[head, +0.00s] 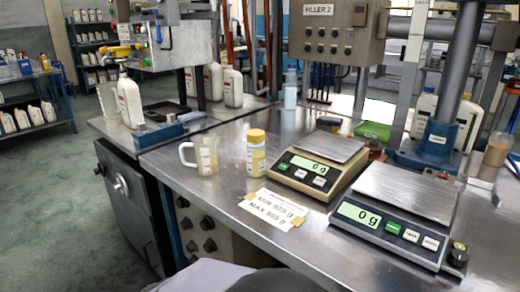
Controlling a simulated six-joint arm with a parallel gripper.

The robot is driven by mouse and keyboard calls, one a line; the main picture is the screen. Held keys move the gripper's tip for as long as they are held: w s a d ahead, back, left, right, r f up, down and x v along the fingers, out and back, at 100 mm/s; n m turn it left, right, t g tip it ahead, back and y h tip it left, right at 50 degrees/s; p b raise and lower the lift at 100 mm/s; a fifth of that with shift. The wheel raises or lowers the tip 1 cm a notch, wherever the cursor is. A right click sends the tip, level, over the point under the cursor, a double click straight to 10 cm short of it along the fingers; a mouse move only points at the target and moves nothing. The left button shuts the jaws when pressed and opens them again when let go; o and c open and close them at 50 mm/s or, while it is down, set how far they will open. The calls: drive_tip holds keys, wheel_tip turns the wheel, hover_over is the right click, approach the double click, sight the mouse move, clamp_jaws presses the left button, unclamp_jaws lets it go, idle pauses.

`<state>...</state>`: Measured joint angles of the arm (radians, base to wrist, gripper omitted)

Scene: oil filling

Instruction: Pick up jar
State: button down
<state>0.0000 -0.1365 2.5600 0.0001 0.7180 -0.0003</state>
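A jar (256,158) with a yellow lid and a pale label stands upright on the metal bench, left of the beige scale. Yellowish contents show through its lower wall. A clear jug (203,157) with a handle on its left stands just to the left of the jar, apart from it, and has a little yellowish content. My gripper is not in view. Only rounded grey and dark shapes, which I cannot identify, show at the bottom edge.
A beige scale (301,180) and a dark scale (373,233) both read 0 g. A printed sheet (273,208) is taped to the bench front. White jugs (232,88) and a pale blue bottle (290,92) stand behind. The bench behind the jar is mostly clear.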

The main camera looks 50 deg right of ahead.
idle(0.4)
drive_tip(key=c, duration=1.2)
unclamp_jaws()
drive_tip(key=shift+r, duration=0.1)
